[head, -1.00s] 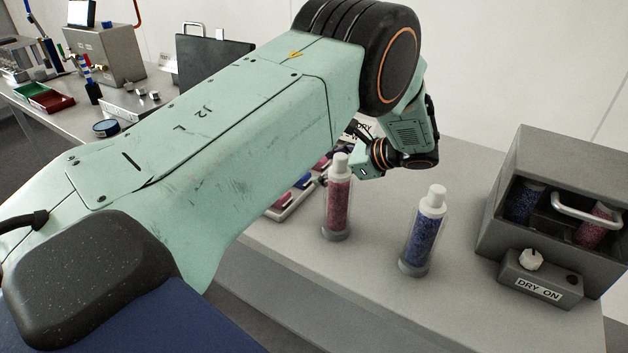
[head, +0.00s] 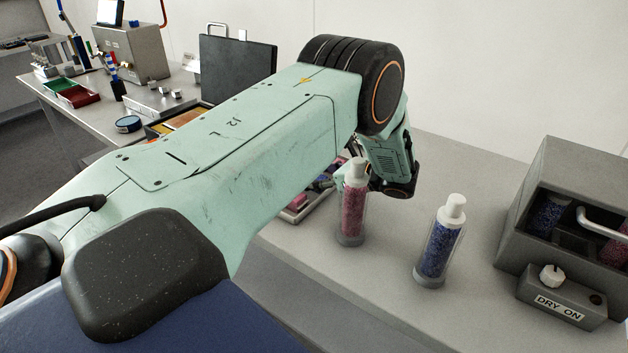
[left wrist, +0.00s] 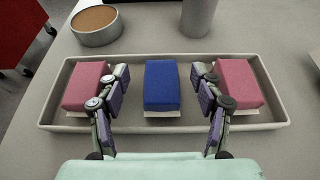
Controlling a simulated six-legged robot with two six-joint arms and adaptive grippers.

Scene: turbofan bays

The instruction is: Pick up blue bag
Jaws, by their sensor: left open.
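The blue bag (left wrist: 162,86) is a small block-like bag lying in the middle of a shallow grey tray (left wrist: 60,95) in the left wrist view. A pink bag (left wrist: 88,84) lies to its left and another pink bag (left wrist: 238,82) to its right. My left gripper (left wrist: 163,88) is open and empty, its fingers apart on either side of the blue bag, seemingly over the gaps beside the pink bags. Whether the fingers are above or down in the tray is unclear. In the head view, the tray (head: 292,214) is mostly hidden by my left arm and a bottle. My right gripper is out of view.
In the head view, a bottle of pink beads (head: 354,212) and a bottle of blue beads (head: 437,250) stand on the bench. A grey dryer box (head: 565,165) is at right. A round brown-topped dish (left wrist: 96,24) stands beyond the tray in the wrist view.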

